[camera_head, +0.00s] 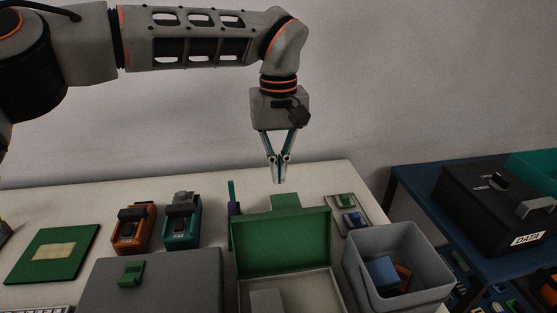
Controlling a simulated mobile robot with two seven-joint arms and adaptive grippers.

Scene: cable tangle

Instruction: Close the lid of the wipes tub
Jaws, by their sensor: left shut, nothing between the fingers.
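The tub that I take for the wipes tub (334,291) is a pale, low box at the front middle of the table. Its green lid (283,246) stands up at the back edge, open, with its inner face toward me. A grey block shows inside the tub, and the tub's front is cut off by the picture's edge. My left gripper (279,181) points down with its fingers shut and empty. It hangs above and behind the lid, apart from it. My right gripper does not show.
A grey bin (359,288) with blue and orange pieces stands right of the tub. A grey box (190,279) with a green catch is left. Orange (133,232) and teal (182,222) devices stand behind it. A blue table (414,192) holds a black DATA case (480,214).

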